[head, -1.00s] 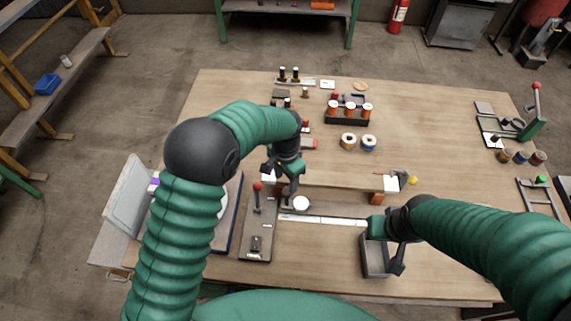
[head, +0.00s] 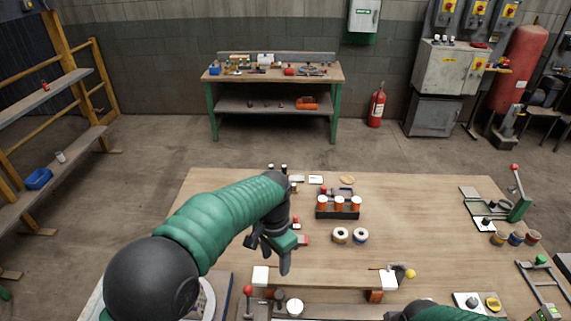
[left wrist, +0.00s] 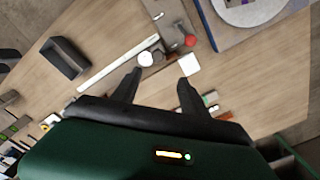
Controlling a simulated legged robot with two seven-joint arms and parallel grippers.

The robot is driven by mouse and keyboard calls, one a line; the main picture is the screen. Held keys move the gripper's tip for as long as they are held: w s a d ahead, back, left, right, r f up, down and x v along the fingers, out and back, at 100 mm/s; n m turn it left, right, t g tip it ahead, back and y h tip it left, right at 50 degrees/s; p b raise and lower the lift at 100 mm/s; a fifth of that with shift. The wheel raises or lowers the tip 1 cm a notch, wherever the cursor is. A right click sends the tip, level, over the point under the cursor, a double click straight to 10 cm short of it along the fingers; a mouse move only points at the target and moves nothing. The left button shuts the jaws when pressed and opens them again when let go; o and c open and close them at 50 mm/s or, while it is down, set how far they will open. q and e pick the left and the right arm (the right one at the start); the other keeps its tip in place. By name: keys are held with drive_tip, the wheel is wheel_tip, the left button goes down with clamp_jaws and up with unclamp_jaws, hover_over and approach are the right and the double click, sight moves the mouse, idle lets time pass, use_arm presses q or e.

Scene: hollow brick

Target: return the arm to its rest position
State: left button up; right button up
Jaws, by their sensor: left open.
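My left gripper (head: 272,258) is open and empty, held above the wooden workbench (head: 420,215) in the head view. Its two dark fingers point down and spread apart in the left wrist view (left wrist: 158,85), with nothing between them but bench further below. My left arm reaches in from the left as a green ribbed sleeve. Only a green piece of my right arm shows at the bottom edge of the head view; its gripper is out of view.
A raised board (head: 325,279) lies in front. A red-knobbed lever press (head: 516,195) stands far right. A grey bin (left wrist: 63,58) shows in the left wrist view.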

use_arm(q)
drive_tip(key=s+a+f+n+t, duration=0.2)
drive_tip(key=s+a+f+n, duration=0.2)
drive_tip(key=s+a+n, duration=0.5)
drive_tip(key=s+a, duration=0.5)
drive_tip(key=s, duration=0.4)
drive_tip(key=shift+a+f+t, duration=0.3)
drive_tip(key=shift+f, duration=0.1)
drive_tip(key=shift+a, duration=0.15)
idle(0.7)
